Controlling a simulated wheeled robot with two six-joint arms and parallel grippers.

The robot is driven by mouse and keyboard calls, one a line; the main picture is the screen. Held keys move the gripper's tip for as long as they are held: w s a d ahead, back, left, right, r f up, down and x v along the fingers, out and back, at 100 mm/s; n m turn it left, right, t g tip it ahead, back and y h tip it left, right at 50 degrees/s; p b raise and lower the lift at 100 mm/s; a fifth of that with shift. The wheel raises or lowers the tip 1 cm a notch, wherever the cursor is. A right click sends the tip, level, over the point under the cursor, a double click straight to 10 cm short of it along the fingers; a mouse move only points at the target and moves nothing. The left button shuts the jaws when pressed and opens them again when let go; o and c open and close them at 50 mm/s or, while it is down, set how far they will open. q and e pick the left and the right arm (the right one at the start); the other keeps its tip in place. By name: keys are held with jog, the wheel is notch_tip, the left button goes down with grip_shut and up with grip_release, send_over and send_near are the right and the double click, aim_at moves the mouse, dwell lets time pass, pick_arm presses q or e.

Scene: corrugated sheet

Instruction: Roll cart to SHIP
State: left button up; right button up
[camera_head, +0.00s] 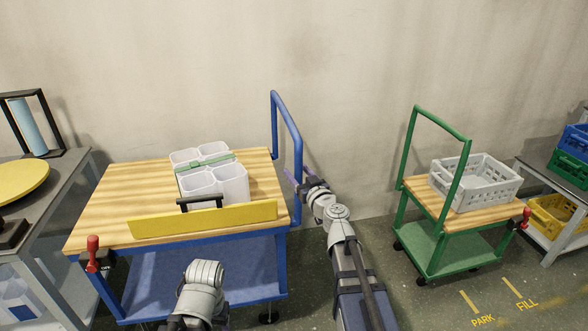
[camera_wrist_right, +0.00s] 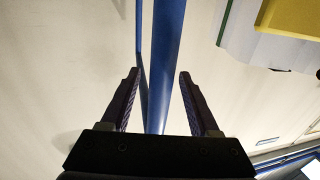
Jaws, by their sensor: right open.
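The blue cart (camera_head: 284,120) stands at centre left, its wooden top (camera_head: 120,205) level and its upright handle on the right side. White bins (camera_head: 233,183) with a green band sit on it, behind a yellow panel (camera_head: 255,216) along the front. My right gripper (camera_head: 297,180) is open beside the handle's near post. In the right wrist view, the blue post (camera_wrist_right: 163,75) runs between the open fingers; I cannot tell whether it is between them or just beyond. My left arm shows at the bottom, but its gripper does not show. No SHIP marking is visible.
A green cart (camera_head: 436,246) with a grey crate (camera_head: 472,190) stands at right, near floor markings PARK (camera_head: 483,320) and FILL (camera_head: 526,304). A grey table (camera_head: 62,180) is close on the left. A shelf with crates (camera_head: 574,140) stands far right. The wall is close behind.

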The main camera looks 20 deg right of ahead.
jog(key=w, duration=0.2)
jog(key=shift+w+a, duration=0.15)
jog(key=shift+w, duration=0.25)
jog(key=shift+c, duration=0.4)
grip_shut()
dwell(0.7)
